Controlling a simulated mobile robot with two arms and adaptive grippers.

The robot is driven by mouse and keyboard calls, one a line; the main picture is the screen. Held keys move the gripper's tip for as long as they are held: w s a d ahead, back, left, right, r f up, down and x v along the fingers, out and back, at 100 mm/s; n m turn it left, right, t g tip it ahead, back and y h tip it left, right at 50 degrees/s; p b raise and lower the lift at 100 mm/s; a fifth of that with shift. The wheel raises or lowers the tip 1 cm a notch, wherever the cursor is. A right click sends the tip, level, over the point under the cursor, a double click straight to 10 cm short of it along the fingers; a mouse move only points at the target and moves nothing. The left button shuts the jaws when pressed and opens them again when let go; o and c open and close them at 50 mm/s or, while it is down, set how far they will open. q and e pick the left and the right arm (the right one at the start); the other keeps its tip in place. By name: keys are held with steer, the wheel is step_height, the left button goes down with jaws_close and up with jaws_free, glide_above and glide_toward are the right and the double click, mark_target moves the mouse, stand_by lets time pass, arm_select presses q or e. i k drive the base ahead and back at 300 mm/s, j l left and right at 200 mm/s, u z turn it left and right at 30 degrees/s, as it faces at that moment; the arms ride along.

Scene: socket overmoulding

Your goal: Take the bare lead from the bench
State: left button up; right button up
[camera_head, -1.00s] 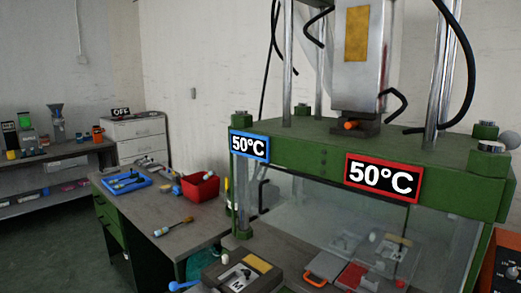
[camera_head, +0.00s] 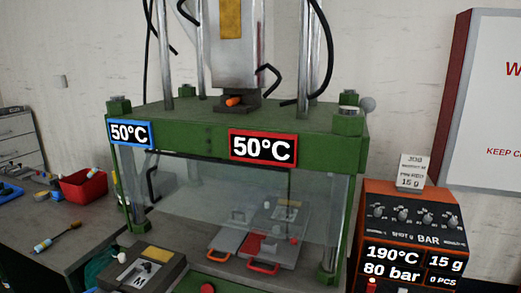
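The bench (camera_head: 50,229) stands at the left of the head view, partly cut off by the picture edge. I cannot make out a bare lead on it for certain. A brush-like tool with a pale blue handle (camera_head: 44,244) lies near the bench's front. A red bin (camera_head: 84,186) stands further back, and part of a blue tray (camera_head: 8,192) shows at the left edge. Neither of my grippers is in view.
A green press (camera_head: 200,131) with two 50°C signs fills the middle. Behind its clear guard are plates with red and orange handles (camera_head: 263,267). An orange control box (camera_head: 412,235) stands at the right, and a box marked M (camera_head: 152,274) at the front.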

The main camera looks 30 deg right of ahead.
mark_target(43, 245)
steer(key=i+j, duration=0.2)
steer(key=j, duration=0.15)
steer(key=i+j+z, duration=0.1)
steer(key=j, duration=0.2)
steer(key=i+j, duration=0.4)
steer(key=j, duration=0.3)
steer(key=i+j+z, duration=0.1)
steer(key=j, duration=0.25)
steer(key=i+j, duration=0.4)
steer(key=j, duration=0.3)
steer(key=z, duration=0.05)
